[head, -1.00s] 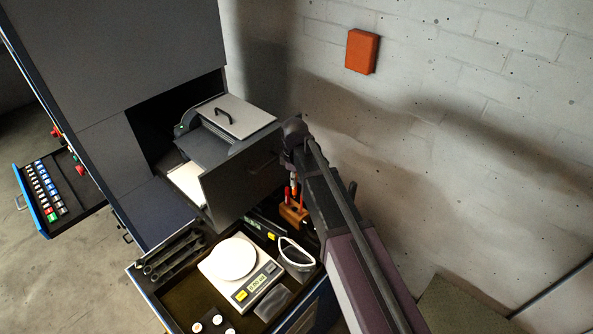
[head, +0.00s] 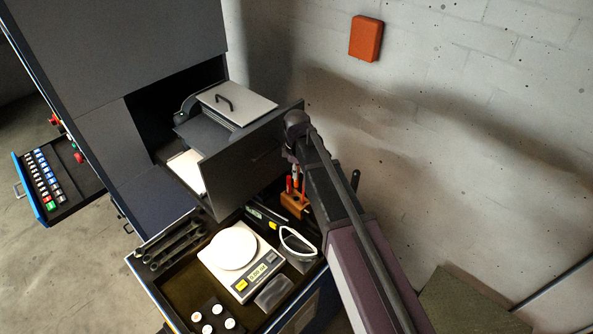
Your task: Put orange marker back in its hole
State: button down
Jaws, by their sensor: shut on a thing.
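A small orange-brown holder block (head: 294,205) stands in the open drawer, left of my arm. Slim red-orange upright pieces (head: 289,184) rise from it. My gripper (head: 295,168) points down just above the block and is shut on a slim marker (head: 296,181), whose lower part shows pale and orange. The marker is roughly upright over the block. Its tip and the holes are too small to tell, so I cannot see whether it is inside a hole. My wrist and forearm hide part of the gripper and the block's right side.
The drawer also holds a white scale (head: 233,249), safety glasses (head: 297,243), a clear box (head: 273,292), wrenches (head: 175,246) and several white discs (head: 213,310). A dark upright panel (head: 252,160) stands close left of my gripper. A concrete wall (head: 450,130) is behind.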

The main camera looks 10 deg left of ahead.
aim_at(296, 186)
jog(key=shift+f+b, duration=0.95)
jog(key=shift+f, duration=0.35)
jog(key=shift+f+b, duration=2.45)
jog(key=shift+b, duration=0.05)
dwell(0.4)
jog(key=c, duration=0.5)
grip_release()
jog(key=shift+c, duration=0.2)
jog(key=shift+r, duration=0.15)
